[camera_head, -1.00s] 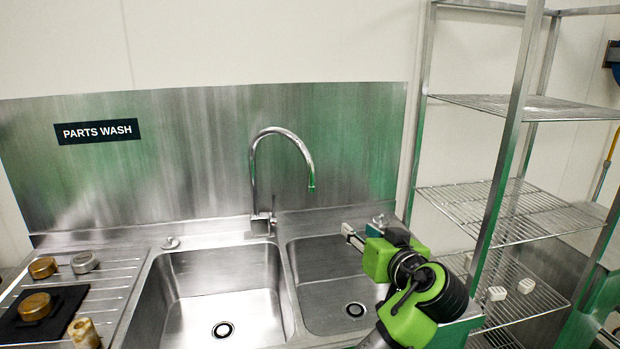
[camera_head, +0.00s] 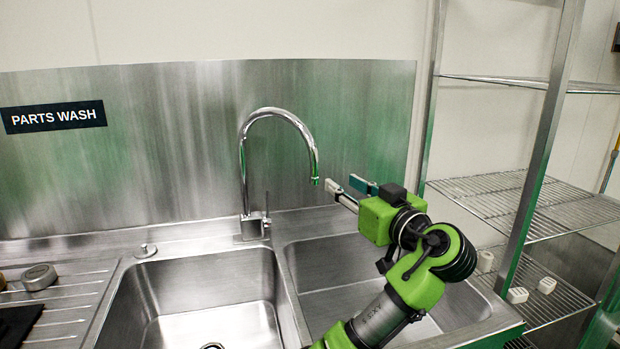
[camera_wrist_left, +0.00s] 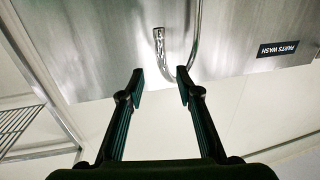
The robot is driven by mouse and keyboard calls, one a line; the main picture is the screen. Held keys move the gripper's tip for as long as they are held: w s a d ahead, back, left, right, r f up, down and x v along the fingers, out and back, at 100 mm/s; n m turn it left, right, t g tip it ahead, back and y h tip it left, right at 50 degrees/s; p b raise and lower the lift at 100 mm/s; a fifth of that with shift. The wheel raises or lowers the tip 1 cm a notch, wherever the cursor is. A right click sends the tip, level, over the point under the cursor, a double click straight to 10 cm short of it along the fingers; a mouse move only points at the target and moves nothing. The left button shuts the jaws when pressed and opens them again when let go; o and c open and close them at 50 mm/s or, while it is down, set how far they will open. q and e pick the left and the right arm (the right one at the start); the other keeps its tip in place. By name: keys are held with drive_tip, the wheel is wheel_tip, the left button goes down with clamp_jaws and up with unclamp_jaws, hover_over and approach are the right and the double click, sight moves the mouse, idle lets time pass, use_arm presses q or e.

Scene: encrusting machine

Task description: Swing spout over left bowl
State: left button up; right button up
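The chrome faucet spout (camera_head: 303,127) rises from the sink's back ledge and arcs to the right. Its tip hangs on the right bowl's side of the divider in the head view. The left bowl (camera_head: 205,285) and right bowl (camera_head: 335,280) are empty. My left gripper (camera_head: 347,190) is open and empty, just right of the spout tip, with a small gap visible. In the left wrist view, the fingers (camera_wrist_left: 160,80) are spread apart. The spout (camera_wrist_left: 158,36) shows beyond and between their tips, its curve near one fingertip; contact cannot be told. My right gripper is out of view.
The faucet's lever (camera_head: 267,208) stands beside the spout base. A wire shelf rack (camera_head: 530,200) stands close on the right, with white blocks (camera_head: 517,295) on a low shelf. A metal part (camera_head: 40,276) lies on the drainboard (camera_head: 65,305). The backsplash (camera_head: 180,150) closes off the rear.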

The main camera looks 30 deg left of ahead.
sight(317, 168)
use_arm(q)
drive_tip(key=p+x, duration=0.3)
drive_tip(key=x, duration=1)
drive_tip(key=shift+f, duration=0.2)
drive_tip(key=shift+w+a+f, duration=0.15)
drive_tip(key=shift+w+a, duration=0.2)
drive_tip(key=shift+a, duration=0.15)
clamp_jaws()
